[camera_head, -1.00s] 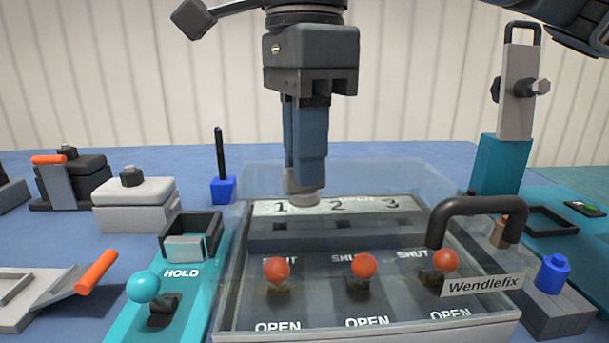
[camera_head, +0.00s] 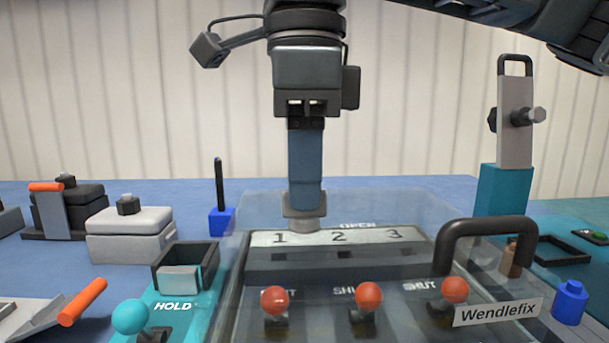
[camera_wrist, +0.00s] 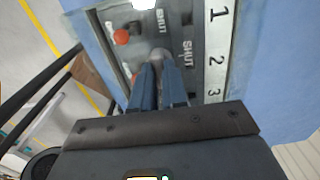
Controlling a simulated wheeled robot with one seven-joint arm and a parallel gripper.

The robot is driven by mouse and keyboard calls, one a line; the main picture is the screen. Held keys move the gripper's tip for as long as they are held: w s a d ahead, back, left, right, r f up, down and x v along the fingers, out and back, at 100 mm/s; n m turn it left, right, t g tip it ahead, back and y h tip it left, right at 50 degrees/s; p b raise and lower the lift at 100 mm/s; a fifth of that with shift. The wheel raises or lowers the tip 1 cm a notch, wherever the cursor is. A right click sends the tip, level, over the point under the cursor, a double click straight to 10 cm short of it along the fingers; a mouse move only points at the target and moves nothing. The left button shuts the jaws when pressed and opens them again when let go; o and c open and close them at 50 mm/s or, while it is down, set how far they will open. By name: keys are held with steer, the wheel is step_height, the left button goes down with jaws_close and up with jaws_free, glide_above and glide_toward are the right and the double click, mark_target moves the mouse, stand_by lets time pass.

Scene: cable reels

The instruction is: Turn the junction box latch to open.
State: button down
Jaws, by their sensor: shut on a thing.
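The junction box is a grey box with a clear lid (camera_head: 480,270) and a black handle. The word OPEN shows right of the latch. My gripper (camera_head: 305,190) points straight down, shut on the latch; its fingers line up one behind the other in the head view. In the wrist view my gripper (camera_wrist: 160,68) closes around a grey piece (camera_wrist: 160,53). The fingers hide much of the latch, so its exact angle is unclear.
Under the lid are red-knobbed levers (camera_head: 369,296) marked SHUT. The black handle (camera_head: 482,235) rises at the lid's right. A teal HOLD unit (camera_head: 168,289) stands left. A teal post (camera_head: 503,190) with a grey plate stands at the back right.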

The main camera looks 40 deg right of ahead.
steer(key=c, duration=1.2)
jaws_free()
steer(key=shift+o, duration=0.2)
steer(key=shift+r+p, duration=0.8)
steer(key=shift+r, duration=3.1)
